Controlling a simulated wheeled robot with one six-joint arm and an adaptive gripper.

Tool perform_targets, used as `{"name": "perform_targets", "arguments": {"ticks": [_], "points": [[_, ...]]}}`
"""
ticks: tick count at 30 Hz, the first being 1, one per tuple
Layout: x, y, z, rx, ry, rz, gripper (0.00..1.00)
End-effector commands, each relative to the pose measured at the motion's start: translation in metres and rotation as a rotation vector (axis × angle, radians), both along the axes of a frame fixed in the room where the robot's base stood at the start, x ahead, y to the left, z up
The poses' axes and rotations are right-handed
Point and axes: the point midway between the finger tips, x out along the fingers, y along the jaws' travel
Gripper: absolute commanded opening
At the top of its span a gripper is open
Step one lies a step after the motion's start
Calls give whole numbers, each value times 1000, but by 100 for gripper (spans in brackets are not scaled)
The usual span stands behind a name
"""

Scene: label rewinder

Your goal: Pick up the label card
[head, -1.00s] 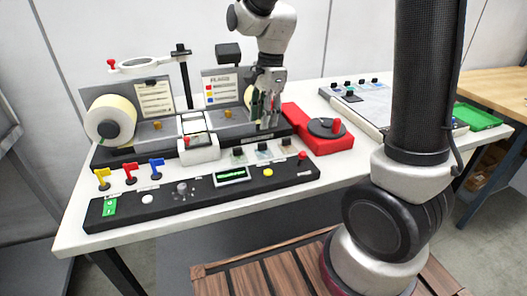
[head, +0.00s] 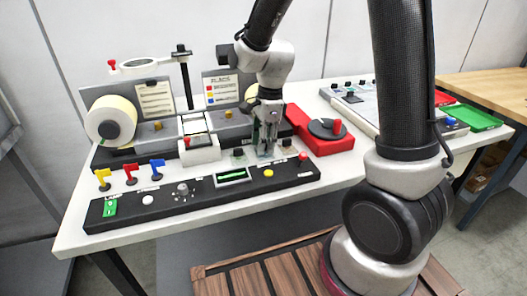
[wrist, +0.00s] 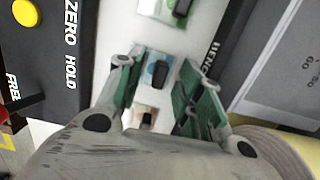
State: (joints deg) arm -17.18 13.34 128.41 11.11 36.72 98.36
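Three small cards, each with a black upright grip, stand in a row on the white tabletop behind the black control panel. The middle card (wrist: 157,73), bluish-green, lies between my gripper's fingers in the wrist view. A greenish card (wrist: 170,9) is at the top of that view, and an orange-brown card (wrist: 145,117) is lower, partly hidden by my gripper. In the head view the left card (head: 238,155) and right card (head: 287,145) flank my gripper (head: 266,152), which largely hides the middle one. My gripper (wrist: 162,74) is open, with green-padded fingers on either side of the middle card's grip.
The black control panel (head: 140,208) with buttons runs along the front. The dark rewinder base (head: 160,156) lies behind, with a label roll (head: 110,120) at left. A red unit with a dark disc (head: 327,128) stands close to the right. A green tray (head: 470,117) is farther right.

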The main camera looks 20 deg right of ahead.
Motion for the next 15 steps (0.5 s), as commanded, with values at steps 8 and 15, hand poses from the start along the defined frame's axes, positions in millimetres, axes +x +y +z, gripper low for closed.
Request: {"name": "perform_targets", "arguments": {"ticks": [8,15], "points": [[0,0,0,0,0,0,2],[0,0,0,0,0,0,0]]}}
